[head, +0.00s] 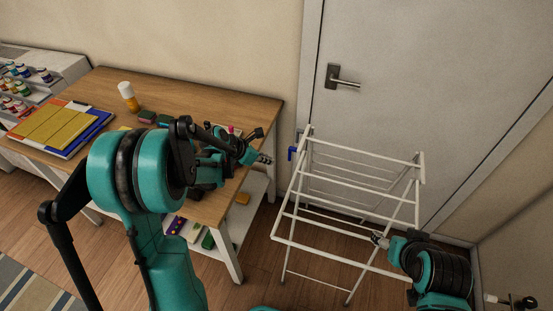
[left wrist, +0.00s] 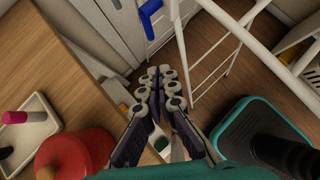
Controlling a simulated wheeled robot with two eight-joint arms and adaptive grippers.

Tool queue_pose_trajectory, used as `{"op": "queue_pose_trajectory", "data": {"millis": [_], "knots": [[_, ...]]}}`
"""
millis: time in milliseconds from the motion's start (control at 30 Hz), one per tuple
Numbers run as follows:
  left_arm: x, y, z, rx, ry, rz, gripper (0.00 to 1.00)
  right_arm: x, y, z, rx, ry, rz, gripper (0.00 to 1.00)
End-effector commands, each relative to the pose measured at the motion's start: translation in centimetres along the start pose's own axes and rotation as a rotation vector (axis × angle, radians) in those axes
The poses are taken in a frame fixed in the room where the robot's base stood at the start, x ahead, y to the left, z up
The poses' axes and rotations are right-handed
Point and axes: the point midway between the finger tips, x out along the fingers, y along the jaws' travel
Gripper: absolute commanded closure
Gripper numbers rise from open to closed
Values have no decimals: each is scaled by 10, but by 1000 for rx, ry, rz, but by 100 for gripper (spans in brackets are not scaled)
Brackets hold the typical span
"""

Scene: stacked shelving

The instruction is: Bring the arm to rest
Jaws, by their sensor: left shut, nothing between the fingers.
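My left arm comes in from the left in the head view. Its gripper (head: 264,158) is over the right end of the wooden table, pointing toward the drying rack. In the left wrist view the left gripper's fingers (left wrist: 160,75) are together with nothing held between them. My right gripper (head: 380,239) is low at the right, beside the drying rack; it is too small to tell whether its fingers are open.
The wooden table (head: 255,103) holds a white-and-orange bottle (head: 128,96) and a board with yellow panels (head: 50,125). A red lidded pot (left wrist: 80,152) is near the left gripper. A white drying rack (head: 350,146) with a blue item (head: 292,153) stands before the grey door (head: 420,80).

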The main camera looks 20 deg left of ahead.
Motion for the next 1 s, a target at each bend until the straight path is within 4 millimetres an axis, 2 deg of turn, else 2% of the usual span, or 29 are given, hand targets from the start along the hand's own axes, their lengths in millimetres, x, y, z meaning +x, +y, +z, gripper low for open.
{"op": "queue_pose_trajectory", "data": {"millis": [33, 200, 333, 567, 667, 767, 867, 1000], "knots": [[-14, 0, 1, -3, 0, 1, 100, -5, 0, -4, 0, 0, 0, 35], [-41, -1, -2, -2, -1, 1, 100, -11, 0, -8, 0, 0, 0, 35], [-51, -2, -3, -1, 0, 0, 100, -12, 0, -9, 0, 0, 0, 35], [-53, -2, -4, 7, 1, 0, 100, -12, 0, -9, 0, 0, 0, 35], [-58, -11, -2, 85, 15, 8, 100, -11, 0, -8, 0, 0, 0, 35], [-70, -29, 1, 291, 51, 26, 100, -9, 0, -6, 0, 0, 0, 35], [-88, -57, 1, 606, 111, 44, 100, -6, 0, -4, 0, 0, 0, 35], [-115, -95, -8, 1108, 212, 53, 100, -2, 0, -1, 0, 0, 0, 35]]}}
